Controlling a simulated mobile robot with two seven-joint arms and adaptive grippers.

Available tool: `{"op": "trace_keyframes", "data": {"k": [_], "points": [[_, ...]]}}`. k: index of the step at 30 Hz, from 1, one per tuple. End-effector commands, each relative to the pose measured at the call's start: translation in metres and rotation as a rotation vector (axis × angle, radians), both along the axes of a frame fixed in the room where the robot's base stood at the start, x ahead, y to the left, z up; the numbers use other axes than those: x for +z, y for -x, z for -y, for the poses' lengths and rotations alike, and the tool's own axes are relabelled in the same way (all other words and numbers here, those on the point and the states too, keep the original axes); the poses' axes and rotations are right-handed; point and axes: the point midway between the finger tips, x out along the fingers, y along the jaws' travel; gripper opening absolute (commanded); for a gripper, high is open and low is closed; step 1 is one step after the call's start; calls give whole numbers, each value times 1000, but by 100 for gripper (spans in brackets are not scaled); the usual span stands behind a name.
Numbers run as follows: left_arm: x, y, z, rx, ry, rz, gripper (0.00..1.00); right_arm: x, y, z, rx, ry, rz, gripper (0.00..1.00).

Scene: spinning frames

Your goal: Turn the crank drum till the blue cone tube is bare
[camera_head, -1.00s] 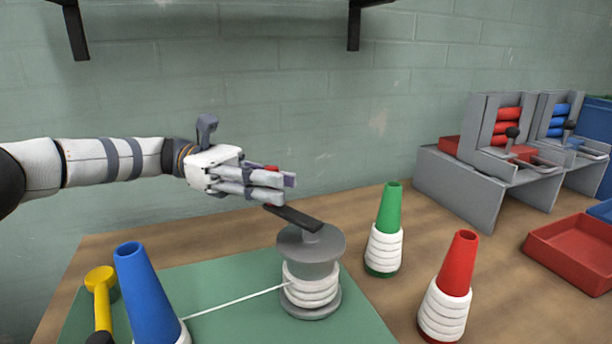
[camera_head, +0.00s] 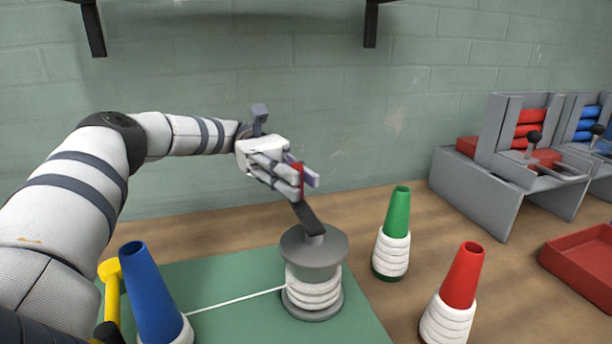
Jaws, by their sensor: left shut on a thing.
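The grey crank drum (camera_head: 313,258) stands on the green mat (camera_head: 230,268), with several turns of white yarn (camera_head: 312,290) around it. Its dark crank arm (camera_head: 309,216) points to the back, slightly left, and ends at a red knob (camera_head: 298,176). My left gripper (camera_head: 296,178) is shut on the red knob, above and behind the drum. The blue cone tube (camera_head: 150,295) stands at the front left, with white yarn (camera_head: 183,331) around its base, partly cut off by the frame. A taut white strand (camera_head: 236,299) runs from it to the drum. My right gripper is not in view.
A green cone (camera_head: 397,212) and a red cone (camera_head: 463,275), both wound with white yarn, stand right of the mat. A yellow-headed tool (camera_head: 110,270) is left of the blue cone. Grey machines (camera_head: 487,178) and a red tray (camera_head: 585,262) are farther right.

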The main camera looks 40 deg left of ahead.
Motion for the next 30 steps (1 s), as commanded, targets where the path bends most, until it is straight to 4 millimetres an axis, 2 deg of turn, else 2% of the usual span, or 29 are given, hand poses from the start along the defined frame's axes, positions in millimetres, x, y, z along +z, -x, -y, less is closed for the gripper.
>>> {"op": "trace_keyframes", "data": {"k": [7, 8, 10, 20, 23, 30], "points": [[-2, 1, 0, -5, -2, -4, 0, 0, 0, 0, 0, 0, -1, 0], [-2, 1, 0, -5, -2, -4, 21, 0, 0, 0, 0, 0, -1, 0], [-2, 1, 0, -5, -2, -4, 37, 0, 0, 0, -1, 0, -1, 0], [2, 0, 0, -2, 0, -1, 38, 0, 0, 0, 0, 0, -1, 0], [19, 0, 0, -2, 0, 4, 38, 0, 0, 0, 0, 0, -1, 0], [76, 1, 0, -3, -2, 2, 38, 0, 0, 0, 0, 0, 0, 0]]}}
